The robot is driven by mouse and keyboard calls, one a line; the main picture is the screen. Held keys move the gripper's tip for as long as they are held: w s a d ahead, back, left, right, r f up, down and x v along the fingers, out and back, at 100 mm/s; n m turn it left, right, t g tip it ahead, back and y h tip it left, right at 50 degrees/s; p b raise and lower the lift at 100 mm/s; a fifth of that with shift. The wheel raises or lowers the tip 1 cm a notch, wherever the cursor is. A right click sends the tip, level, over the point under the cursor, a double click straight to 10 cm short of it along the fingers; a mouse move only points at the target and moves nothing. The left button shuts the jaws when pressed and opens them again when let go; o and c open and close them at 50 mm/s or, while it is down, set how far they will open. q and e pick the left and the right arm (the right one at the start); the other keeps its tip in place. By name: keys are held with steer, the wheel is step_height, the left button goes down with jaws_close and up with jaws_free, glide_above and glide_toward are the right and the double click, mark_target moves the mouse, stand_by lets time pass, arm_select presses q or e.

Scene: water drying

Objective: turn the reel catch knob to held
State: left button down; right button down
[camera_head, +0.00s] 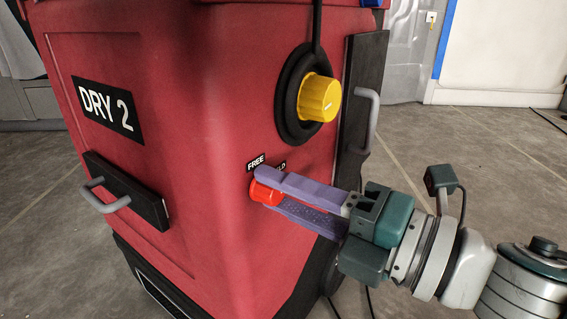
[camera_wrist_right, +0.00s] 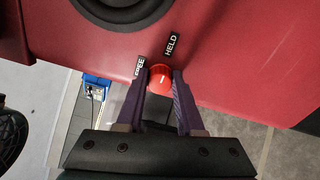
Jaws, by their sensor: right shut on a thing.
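The red reel catch knob (camera_head: 264,194) is low on the front corner of the red DRY 2 machine (camera_head: 215,110). My right gripper (camera_head: 268,190) comes in from the right with its purple fingers on either side of the knob, shut on it. In the right wrist view the knob (camera_wrist_right: 160,78) sits between the two fingertips. A FREE label (camera_head: 256,162) is above the knob, and the HELD label (camera_wrist_right: 172,44) reads clearly in the right wrist view. A pale line shows on the knob, but I cannot tell exactly which label it points to. My left gripper is not in view.
A yellow knob (camera_head: 319,98) on a black round plate is above my right gripper. A dark panel with a grey handle (camera_head: 366,120) stands to its right. Another handle (camera_head: 105,198) is on the left face. Concrete floor (camera_head: 480,160) is open on the right.

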steer(key=c, duration=0.5)
jaws_free()
steer(key=shift+c, duration=0.2)
steer(key=p+v, duration=0.2)
steer(key=v, duration=0.8)
steer(key=shift+p, duration=0.35)
